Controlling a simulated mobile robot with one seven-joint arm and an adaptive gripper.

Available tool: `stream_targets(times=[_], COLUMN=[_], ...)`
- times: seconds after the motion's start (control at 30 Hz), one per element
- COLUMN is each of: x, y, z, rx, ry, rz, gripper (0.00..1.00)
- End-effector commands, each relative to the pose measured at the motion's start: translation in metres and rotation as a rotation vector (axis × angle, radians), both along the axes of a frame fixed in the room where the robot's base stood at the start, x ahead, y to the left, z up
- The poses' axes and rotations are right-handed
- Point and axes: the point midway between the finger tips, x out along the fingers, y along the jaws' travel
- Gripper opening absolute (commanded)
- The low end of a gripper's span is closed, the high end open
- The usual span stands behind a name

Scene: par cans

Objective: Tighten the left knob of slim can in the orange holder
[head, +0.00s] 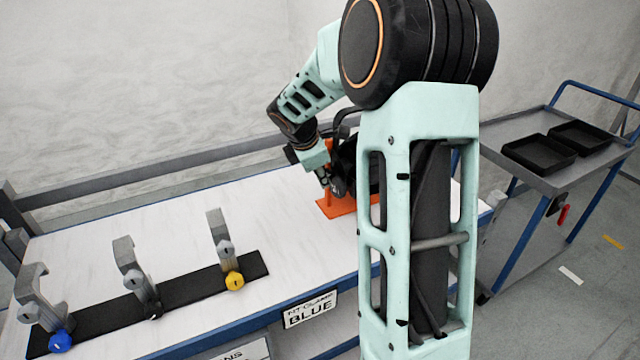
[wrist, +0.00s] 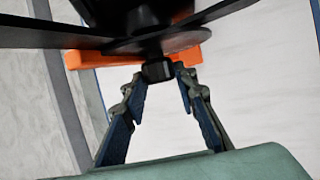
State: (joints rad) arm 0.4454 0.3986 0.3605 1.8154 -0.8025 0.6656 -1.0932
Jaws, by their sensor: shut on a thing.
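The orange holder (head: 337,206) stands on the right part of the white table, partly hidden behind my arm; its orange part also shows in the wrist view (wrist: 190,57). The slim can (head: 347,160) is black and sits in the holder, mostly hidden by my arm in the head view. In the wrist view its black body and bracket (wrist: 130,22) fill the top. My gripper (head: 330,185) is at the can's left side. In the wrist view its fingertips (wrist: 160,70) are closed on the black knob (wrist: 158,71). The can's other knob cannot be made out.
Several grey clamps stand along a black strip (head: 180,296) at the table's left, with blue, black and yellow knobs. A grey cart (head: 500,150) with two black trays stands right. The white tabletop between strip and holder is clear.

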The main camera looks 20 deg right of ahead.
Motion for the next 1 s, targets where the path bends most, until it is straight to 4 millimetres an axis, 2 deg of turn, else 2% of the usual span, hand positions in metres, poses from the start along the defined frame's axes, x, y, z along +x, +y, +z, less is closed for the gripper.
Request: stream_targets(times=[0.07,1.0], x=[-0.0014,-0.0070], y=[0.0001,0.0008], z=[-0.0080,-0.0112], rx=[-0.001,0.016], ry=[-0.048,-0.491], rz=[0.001,0.002], gripper=[0.03,0.03])
